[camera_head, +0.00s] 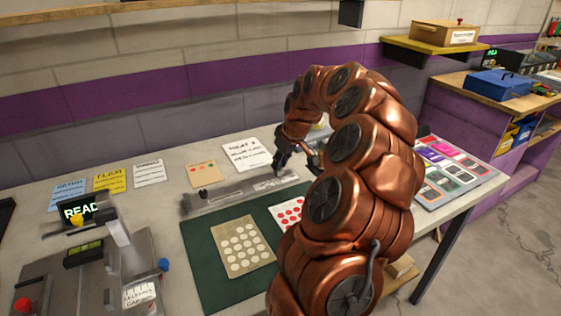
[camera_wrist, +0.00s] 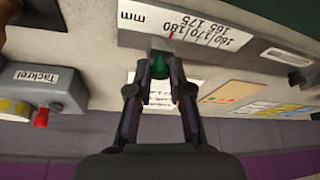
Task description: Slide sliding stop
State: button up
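The sliding stop is a small grey block (camera_wrist: 161,45) with a dark green knob (camera_wrist: 158,67), seen in the wrist view on a pale track (camera_wrist: 205,32). The track carries an upside-down mm scale, and a red mark on it shows near 170 to 180. My gripper (camera_wrist: 159,80) has its two dark fingers on either side of the knob. Whether they press on it I cannot tell. In the head view the grey track (camera_head: 225,198) lies along the bench, and my gripper (camera_head: 279,168) points down at its right part. My fingers and arm hide much of the stop there.
A green mat (camera_head: 200,262) with a dotted card (camera_head: 243,246) lies in front of the track. A machine with a lit display (camera_head: 82,212) stands at left. A grey box with a red switch (camera_wrist: 40,95) shows in the wrist view.

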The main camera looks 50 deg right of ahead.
grip_shut()
jog(key=shift+a, duration=0.1)
jog(key=shift+w+a+f+b, duration=0.15)
jog(key=shift+a+b, duration=0.1)
jog(key=shift+b, duration=0.2)
jog(key=shift+w+a+b, duration=0.1)
jog(key=shift+a+b, duration=0.2)
jog(key=shift+a, duration=0.1)
jog(key=o, duration=0.6)
grip_release()
jog(key=shift+o, duration=0.2)
jog(key=shift+r, duration=0.2)
jog(key=v, duration=1.2)
